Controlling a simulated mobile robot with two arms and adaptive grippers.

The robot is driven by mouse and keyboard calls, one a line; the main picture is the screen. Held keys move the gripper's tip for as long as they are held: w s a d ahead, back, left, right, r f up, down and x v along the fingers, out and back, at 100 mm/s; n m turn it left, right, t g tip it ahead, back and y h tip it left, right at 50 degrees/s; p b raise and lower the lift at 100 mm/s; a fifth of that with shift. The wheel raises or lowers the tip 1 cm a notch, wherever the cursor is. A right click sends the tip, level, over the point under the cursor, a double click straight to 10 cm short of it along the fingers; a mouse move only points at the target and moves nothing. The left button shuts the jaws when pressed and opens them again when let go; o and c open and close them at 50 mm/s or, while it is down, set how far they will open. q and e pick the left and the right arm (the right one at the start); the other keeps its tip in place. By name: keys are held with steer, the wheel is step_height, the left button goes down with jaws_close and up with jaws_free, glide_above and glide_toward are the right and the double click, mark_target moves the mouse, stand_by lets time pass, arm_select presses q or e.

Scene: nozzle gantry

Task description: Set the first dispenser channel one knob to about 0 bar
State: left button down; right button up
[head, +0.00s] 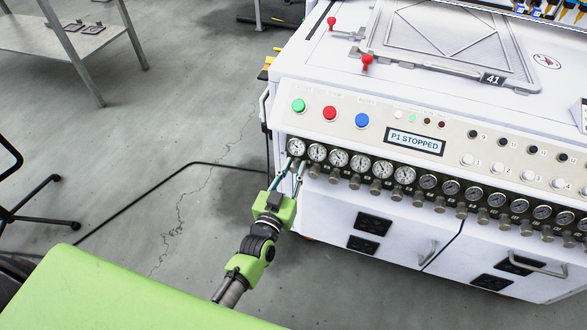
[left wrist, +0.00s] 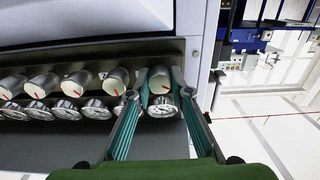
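The first channel one knob (left wrist: 160,80) is a pale round knob with a red mark, at the right end of the knob row in the left wrist view. Its pressure gauge (left wrist: 162,110) is beside it there, and shows as the leftmost dial (head: 297,147) in the head view; its reading is too small to make out. My left gripper (head: 296,166) has its teal fingers on both sides of this knob, tips seemingly touching it. In the head view the fingers largely hide the knob. My right gripper is not in view.
More gauges (head: 360,162) and knobs continue closely to the right. Above them are green (head: 298,105), red (head: 329,113) and blue (head: 362,120) buttons and a display (head: 415,141) reading "P1 STOPPED". Open floor lies left of the white machine.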

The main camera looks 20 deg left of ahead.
arm_select(q)
steer(key=shift+n, duration=0.3)
steer(key=n+p, duration=0.1)
steer(key=n, duration=0.6)
steer(key=shift+a, duration=0.1)
steer(key=shift+f+n, duration=0.1)
steer(key=shift+n, duration=0.9)
steer(key=n, duration=0.3)
steer(key=shift+b, duration=0.3)
steer(key=shift+n, duration=1.2)
